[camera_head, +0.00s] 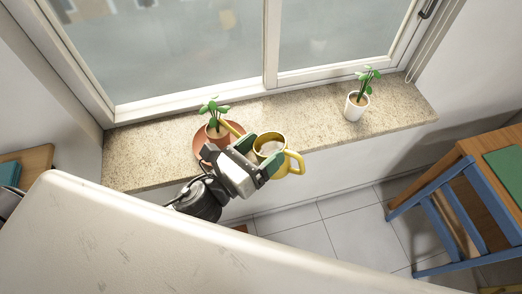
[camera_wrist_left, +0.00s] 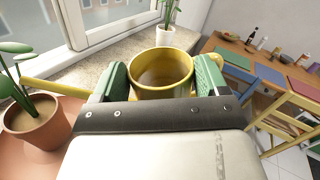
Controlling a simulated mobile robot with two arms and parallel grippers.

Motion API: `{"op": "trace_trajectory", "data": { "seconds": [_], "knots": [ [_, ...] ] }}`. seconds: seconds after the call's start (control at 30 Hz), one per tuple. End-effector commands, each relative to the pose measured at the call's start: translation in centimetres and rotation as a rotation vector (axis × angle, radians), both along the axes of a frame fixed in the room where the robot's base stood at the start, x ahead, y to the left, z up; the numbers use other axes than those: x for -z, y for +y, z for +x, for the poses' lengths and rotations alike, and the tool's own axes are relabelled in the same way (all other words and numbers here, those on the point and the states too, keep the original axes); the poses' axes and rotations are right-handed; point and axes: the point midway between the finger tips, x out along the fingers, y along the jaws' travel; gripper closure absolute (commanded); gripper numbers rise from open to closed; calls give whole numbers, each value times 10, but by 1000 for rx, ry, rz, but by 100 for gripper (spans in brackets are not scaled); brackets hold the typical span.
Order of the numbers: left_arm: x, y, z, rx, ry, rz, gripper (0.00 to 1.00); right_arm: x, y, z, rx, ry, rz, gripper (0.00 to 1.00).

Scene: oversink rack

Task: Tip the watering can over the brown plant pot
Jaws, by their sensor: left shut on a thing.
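The yellow watering can (camera_head: 270,146) is held by my left gripper (camera_head: 259,155), whose green pads press on both sides of its body. In the left wrist view the can (camera_wrist_left: 162,95) sits between the pads of my left gripper (camera_wrist_left: 163,85) and looks about upright, with contents visible inside. Its spout reaches left toward the brown plant pot (camera_head: 216,133), its handle right. The pot, with a green plant, stands on a brown saucer (camera_head: 201,148) on the sill. It also shows in the left wrist view (camera_wrist_left: 40,124). The spout tip is close to the pot. My right gripper is not in view.
A white pot (camera_head: 355,107) with a plant stands at the right of the stone windowsill (camera_head: 310,115). The window rises behind the sill. A wooden table (camera_head: 487,150) and blue chair (camera_head: 440,212) stand at the right. The sill between the can and the white pot is clear.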

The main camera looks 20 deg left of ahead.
Motion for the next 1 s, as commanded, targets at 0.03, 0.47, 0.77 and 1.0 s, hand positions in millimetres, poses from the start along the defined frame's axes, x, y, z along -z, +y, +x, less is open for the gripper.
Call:
{"op": "trace_trajectory", "data": {
  "seconds": [0.03,0.47,0.77,1.0],
  "knots": [
    [-1,0,0,0,4,-28,59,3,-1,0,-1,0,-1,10],
    [-3,1,0,1,14,-52,59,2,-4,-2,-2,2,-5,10],
    [-8,1,1,1,23,-82,59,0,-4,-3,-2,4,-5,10],
    [-12,2,1,1,33,-113,59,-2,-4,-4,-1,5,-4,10]
  ]
}}
